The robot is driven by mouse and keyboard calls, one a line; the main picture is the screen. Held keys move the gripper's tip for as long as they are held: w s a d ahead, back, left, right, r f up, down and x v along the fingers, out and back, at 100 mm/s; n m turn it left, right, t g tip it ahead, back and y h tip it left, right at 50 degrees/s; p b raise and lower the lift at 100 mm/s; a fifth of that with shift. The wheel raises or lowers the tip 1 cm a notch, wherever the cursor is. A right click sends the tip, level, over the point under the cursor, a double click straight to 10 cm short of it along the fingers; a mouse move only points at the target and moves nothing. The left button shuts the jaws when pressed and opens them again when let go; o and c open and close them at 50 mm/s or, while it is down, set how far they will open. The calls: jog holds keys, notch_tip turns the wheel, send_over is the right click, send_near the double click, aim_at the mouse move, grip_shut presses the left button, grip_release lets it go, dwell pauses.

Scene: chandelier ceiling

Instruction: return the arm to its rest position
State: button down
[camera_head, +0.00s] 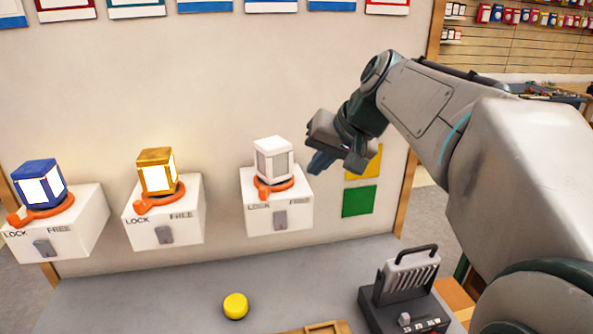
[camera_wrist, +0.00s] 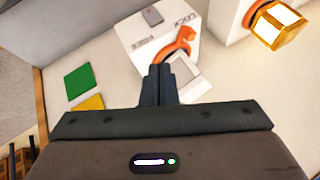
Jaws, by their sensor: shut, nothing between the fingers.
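My arm reaches in from the right in the head view. My gripper (camera_head: 319,164) is shut and empty, held in the air just right of the white lantern (camera_head: 274,160). In the wrist view the shut fingers of my gripper (camera_wrist: 160,72) point at the white mount box (camera_wrist: 150,30) with its orange clamp ring (camera_wrist: 180,48). The white lantern shows partly there (camera_wrist: 183,80), beside the fingers and partly hidden by my gripper. I cannot tell whether the fingers touch the lantern; they appear apart from it in the head view.
A blue lantern (camera_head: 39,185) and a gold lantern (camera_head: 156,171) stand on white wall boxes to the left. Below are a yellow button (camera_head: 236,306), a grey device with a handle (camera_head: 405,295) and a wooden tray (camera_head: 322,328). A green square (camera_head: 360,201) is on the wall.

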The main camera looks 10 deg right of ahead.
jog(key=shift+r, duration=0.1)
jog(key=s+a+f+n+g+h, duration=0.2)
jog(key=s+f+g+h, duration=0.1)
jog(key=s+f, duration=1.3)
notch_tip(320, 180, down, 5)
jog(key=shift+s+a+r+n+g+h, duration=0.2)
jog(key=shift+s+a+n+g+h, duration=0.1)
jog(key=shift+h, duration=0.1)
dwell(0.7)
